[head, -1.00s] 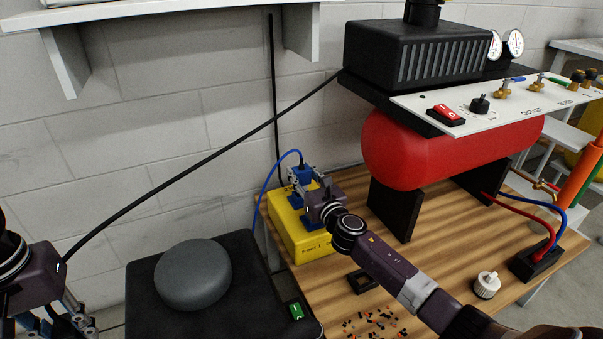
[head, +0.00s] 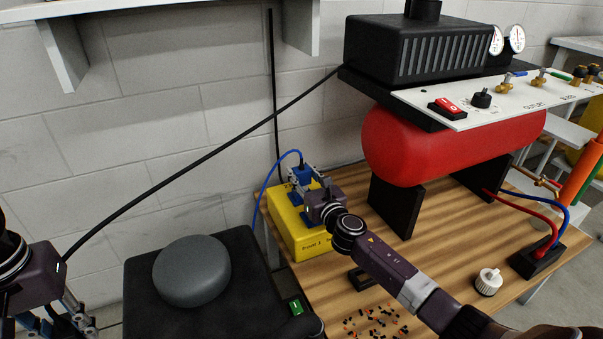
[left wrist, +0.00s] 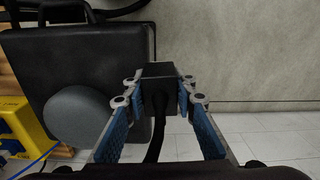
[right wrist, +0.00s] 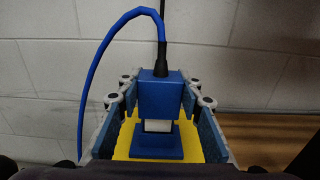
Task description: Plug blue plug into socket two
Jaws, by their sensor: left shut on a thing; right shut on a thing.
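The blue plug (right wrist: 160,95), with a blue cable from its top, is upright between the fingers of my right gripper (right wrist: 158,90). It also shows in the head view (head: 300,174). A pale part of the plug shows between its body and a blue socket (right wrist: 157,148) on the yellow box (head: 288,228). The plug is lined up over this socket; I cannot tell how far it is inserted. The lettering on the box is too small to read surely. My left gripper (left wrist: 158,82) is shut on a black plug (left wrist: 158,75) with a black cable.
A black case (head: 135,290) with a grey round pad (head: 192,271) stands left of the wooden table (head: 330,285). A red tank compressor (head: 430,145) stands behind right. Small loose bits (head: 375,322) and a white knob (head: 488,282) lie on the table.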

